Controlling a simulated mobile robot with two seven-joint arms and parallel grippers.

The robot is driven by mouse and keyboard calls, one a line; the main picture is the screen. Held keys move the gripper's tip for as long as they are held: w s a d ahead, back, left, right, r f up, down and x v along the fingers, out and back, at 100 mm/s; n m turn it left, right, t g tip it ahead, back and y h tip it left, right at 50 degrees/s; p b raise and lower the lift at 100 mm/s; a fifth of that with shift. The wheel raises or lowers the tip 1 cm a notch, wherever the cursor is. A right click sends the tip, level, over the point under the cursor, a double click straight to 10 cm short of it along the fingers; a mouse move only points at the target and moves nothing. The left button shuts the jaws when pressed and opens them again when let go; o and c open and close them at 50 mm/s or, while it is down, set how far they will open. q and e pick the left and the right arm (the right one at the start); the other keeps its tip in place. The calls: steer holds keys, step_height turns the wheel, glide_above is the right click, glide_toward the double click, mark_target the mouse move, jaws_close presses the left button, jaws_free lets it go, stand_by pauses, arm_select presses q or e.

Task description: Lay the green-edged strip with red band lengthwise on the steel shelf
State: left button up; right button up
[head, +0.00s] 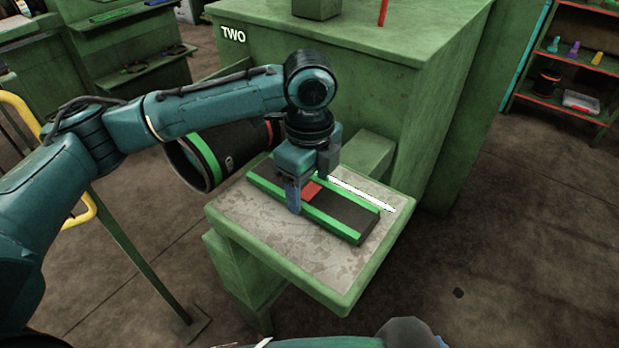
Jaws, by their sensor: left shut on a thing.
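The green-edged strip (342,216) is dark with green long edges and a red band (312,190) across it. It lies along or just above the steel shelf (285,246), a grey plate with a green rim; I cannot tell whether it touches. My left gripper (305,195) points down over the strip and is shut on it near the red band, with one finger in front of the near edge. The gripper hides part of the strip. My right gripper is not in view.
A black roll with a green stripe (205,160) sits behind my left arm at the shelf's left. A white line (365,194) runs along the shelf behind the strip. The green machine marked TWO (390,85) rises behind.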

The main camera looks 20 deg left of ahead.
arm_select(q)
steer(key=shift+f, duration=0.15)
steer(key=o, duration=1.1)
steer(key=shift+c, duration=0.2)
step_height(320, 180, up, 13)
